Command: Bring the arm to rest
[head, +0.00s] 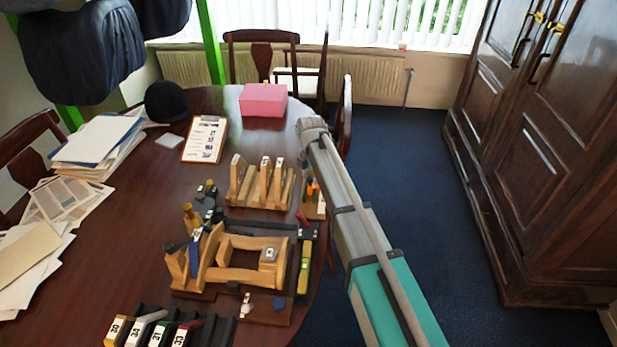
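My arm, grey with a teal section, reaches from the bottom right up to the table's right edge and ends in a rounded grey part. No gripper fingers show at that end, so I cannot see whether my gripper holds anything. The arm passes to the right of the wooden fixture (245,244) and the wooden rack (246,196) on the table, and covers part of the floor. I cannot tell how high it is above the table edge.
The dark oval table (120,235) carries a pink box (263,100), a clipboard (205,139), a black helmet (166,102), papers (95,140) and numbered blocks (150,330). Chairs (262,54) stand behind it. A dark cabinet (545,150) stands right. Blue carpet (400,160) between is clear.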

